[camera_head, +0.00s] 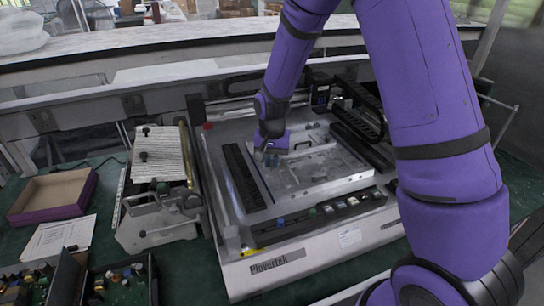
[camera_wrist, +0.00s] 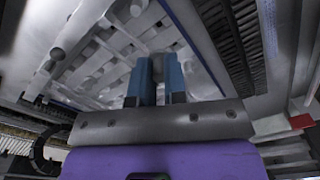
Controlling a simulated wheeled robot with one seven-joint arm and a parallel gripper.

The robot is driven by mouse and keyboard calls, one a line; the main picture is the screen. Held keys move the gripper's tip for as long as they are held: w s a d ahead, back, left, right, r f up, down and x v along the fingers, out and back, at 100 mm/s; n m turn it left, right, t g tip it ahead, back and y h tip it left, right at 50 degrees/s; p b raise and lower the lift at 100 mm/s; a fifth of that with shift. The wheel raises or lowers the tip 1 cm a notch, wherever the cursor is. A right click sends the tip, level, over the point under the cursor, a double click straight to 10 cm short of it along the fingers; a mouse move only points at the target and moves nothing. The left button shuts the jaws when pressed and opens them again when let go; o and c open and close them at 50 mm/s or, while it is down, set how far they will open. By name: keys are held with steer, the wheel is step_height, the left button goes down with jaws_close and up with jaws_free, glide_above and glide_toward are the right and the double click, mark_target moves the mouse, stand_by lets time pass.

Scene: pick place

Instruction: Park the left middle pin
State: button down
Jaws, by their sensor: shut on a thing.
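My gripper (camera_head: 270,155) is low over the left part of the metal fixture plate (camera_head: 318,178) in the head view. In the wrist view its two blue fingers (camera_wrist: 157,72) stand close together, shut on a small grey thing between them, which I take to be the pin (camera_wrist: 158,78). Most of the pin is hidden by the fingers, and I cannot tell whether it still touches the plate. The plate, with slots and round holes or studs, also shows in the wrist view (camera_wrist: 95,60). The other pins are too small to tell apart.
The plate lies on a large machine (camera_head: 325,255) with control knobs along its front. Black ribbed strips (camera_head: 243,178) flank the plate.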

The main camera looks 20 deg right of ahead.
mark_target(272, 170)
steer(key=shift+f, duration=2.9)
steer(key=shift+f, duration=0.1)
steer(key=c, duration=1.1)
jaws_free()
steer(key=shift+d, duration=0.1)
steer(key=c, duration=0.3)
steer(key=shift+c, duration=0.2)
steer(key=shift+r, duration=3.5)
